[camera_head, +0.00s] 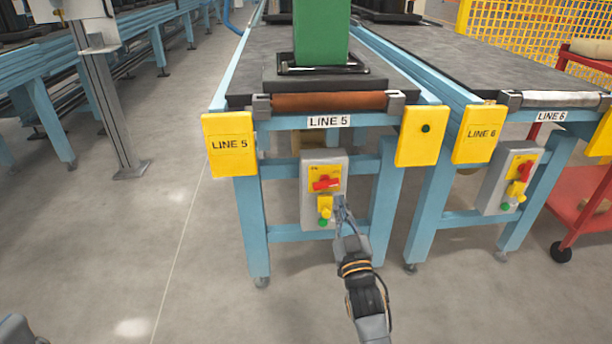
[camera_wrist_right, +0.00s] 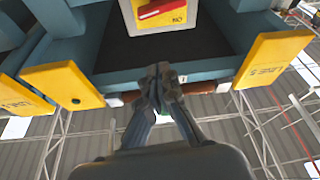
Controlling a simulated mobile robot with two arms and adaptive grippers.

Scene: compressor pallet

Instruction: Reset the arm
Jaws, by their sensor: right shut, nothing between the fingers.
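My right gripper (camera_head: 341,203) is shut and empty. Its fingertips are at the lower right edge of the grey control box (camera_head: 309,208) under Line 5, close to the green button (camera_head: 323,223); I cannot tell whether they touch the box. The box carries a red rotary handle (camera_head: 326,183) and a yellow knob (camera_head: 325,208). In the right wrist view the closed fingertips (camera_wrist_right: 158,78) point toward the box, where the red handle (camera_wrist_right: 158,9) on its yellow plate shows at the top edge.
The Line 5 conveyor (camera_head: 240,72) carries a green object (camera_head: 320,30) on a dark base. Its blue legs flank my right arm. Line 6 has a similar control box (camera_head: 508,180). A red cart (camera_head: 585,190) stands at right. The floor at left (camera_head: 140,240) is clear.

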